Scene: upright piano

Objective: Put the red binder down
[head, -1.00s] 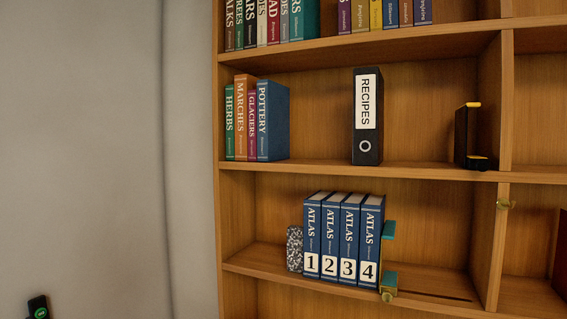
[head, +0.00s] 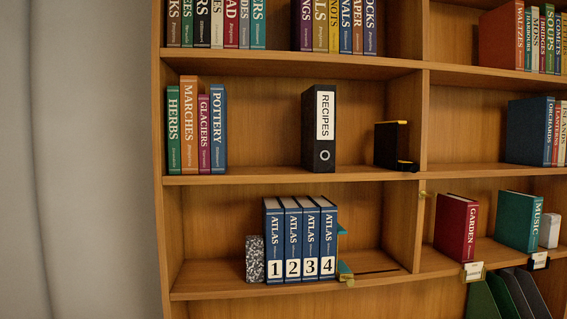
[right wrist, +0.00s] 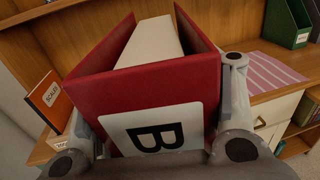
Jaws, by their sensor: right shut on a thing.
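The red binder (right wrist: 150,90) fills the middle of the right wrist view. Its spine faces the camera and has a white label with a large dark B, turned on its side. White paper shows between its two covers. My right gripper (right wrist: 158,125) is shut on it, with one finger on each side. The binder appears to be above a wooden surface; whether it touches that surface I cannot tell. Neither gripper nor this binder shows in the head view. My left gripper is out of view.
The right wrist view shows an orange book (right wrist: 57,102) at left, a pink striped mat (right wrist: 268,72) at right and a green holder (right wrist: 286,24) behind. The head view shows a bookcase with a black RECIPES binder (head: 318,128), blue atlases (head: 299,240) and a red GARDEN book (head: 456,228).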

